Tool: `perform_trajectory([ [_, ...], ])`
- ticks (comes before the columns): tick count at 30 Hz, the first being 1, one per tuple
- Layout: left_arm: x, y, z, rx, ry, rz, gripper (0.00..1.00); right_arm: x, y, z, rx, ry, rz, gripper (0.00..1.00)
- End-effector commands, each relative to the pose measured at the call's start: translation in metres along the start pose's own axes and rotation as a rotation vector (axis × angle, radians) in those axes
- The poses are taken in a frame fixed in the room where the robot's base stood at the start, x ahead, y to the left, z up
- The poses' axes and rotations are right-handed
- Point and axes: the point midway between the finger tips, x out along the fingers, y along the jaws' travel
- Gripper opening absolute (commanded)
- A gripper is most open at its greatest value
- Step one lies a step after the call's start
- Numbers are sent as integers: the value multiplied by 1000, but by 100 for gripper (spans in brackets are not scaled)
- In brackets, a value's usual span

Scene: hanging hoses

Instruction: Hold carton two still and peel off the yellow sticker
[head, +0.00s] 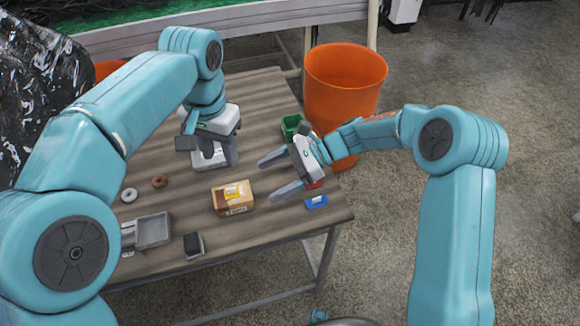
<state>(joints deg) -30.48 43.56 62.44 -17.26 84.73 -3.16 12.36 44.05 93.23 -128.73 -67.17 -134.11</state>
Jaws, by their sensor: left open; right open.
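A brown carton (233,205) sits on the wooden table, with a yellow sticker (232,192) on its top. Whether it is marked as carton two is too small to read. My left gripper (207,155) points down over the table, behind and a little left of the carton, apart from it, with a white object (207,159) beneath or behind its fingers. My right gripper (268,177) is open, its fingers reaching left toward the carton from the right side. It is empty and apart from the carton.
The table (265,228) also holds a grey tray (154,230), a dark block (194,245), a white ring (129,195), a brown ring (160,181), a blue item (316,202) and a green container (291,124). An orange bin (345,85) stands behind the right edge.

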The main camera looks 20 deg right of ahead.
Motion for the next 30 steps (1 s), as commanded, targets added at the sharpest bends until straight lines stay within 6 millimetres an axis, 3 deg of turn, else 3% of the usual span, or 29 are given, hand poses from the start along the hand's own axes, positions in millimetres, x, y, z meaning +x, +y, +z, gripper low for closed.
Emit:
perform_trajectory([
  [9, 0, 0, 0, 0, 0, 0, 43, 71, 1, 0, 2, 0, 3, 94],
  [15, 0, 0, 0, 0, 0, 0, 43, 102, 0, 0, 2, 1, 0, 94],
  [21, 0, 0, 0, 0, 0, 0, 43, 114, 0, 0, 3, 0, -2, 94],
  [29, 0, 0, 0, 0, 0, 0, 43, 114, -1, 0, 3, 0, -3, 94],
  [30, 0, 0, 0, 0, 0, 0, 43, 114, -1, 0, 3, 0, -3, 81],
])
